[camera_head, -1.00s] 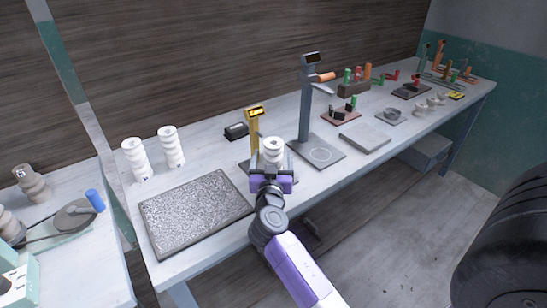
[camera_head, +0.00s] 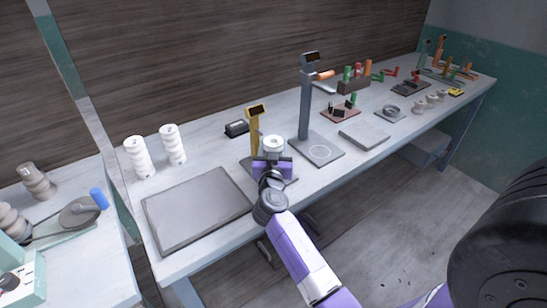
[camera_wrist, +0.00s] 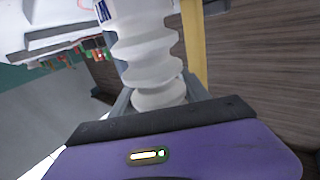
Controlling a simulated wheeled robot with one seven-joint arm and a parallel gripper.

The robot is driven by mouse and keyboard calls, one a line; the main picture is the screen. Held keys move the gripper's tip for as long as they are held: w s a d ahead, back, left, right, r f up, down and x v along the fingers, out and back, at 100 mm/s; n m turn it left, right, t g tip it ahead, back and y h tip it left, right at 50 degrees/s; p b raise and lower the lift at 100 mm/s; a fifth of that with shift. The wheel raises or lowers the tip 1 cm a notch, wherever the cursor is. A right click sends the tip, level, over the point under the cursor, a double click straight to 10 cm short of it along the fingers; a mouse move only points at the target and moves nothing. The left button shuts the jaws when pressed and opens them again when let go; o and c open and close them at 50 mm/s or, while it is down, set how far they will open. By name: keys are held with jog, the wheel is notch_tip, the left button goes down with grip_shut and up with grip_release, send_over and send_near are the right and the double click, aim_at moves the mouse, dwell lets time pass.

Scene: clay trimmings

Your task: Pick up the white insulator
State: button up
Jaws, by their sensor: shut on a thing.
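The white ribbed insulator (camera_head: 273,143) is between the fingers of my gripper (camera_head: 272,160), in front of the yellow post scale (camera_head: 255,131). In the wrist view the insulator (camera_wrist: 147,50) stands out from my shut gripper (camera_wrist: 158,108), with dark blue marking near its far end. In the head view my gripper hides its lower part, and I cannot tell whether it touches the scale plate. Two more white insulators, one (camera_head: 138,157) beside the other (camera_head: 172,145), stand upright at the bench's left back.
A flat grey mat (camera_head: 198,210) lies left of my gripper. A tall grey post scale (camera_head: 305,105) stands to the right, with a grey slab (camera_head: 364,136) beyond it. A small black box (camera_head: 237,128) is behind. Tools and small parts fill the bench's far right.

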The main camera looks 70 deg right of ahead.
grip_shut()
jog(key=shift+r, duration=0.1)
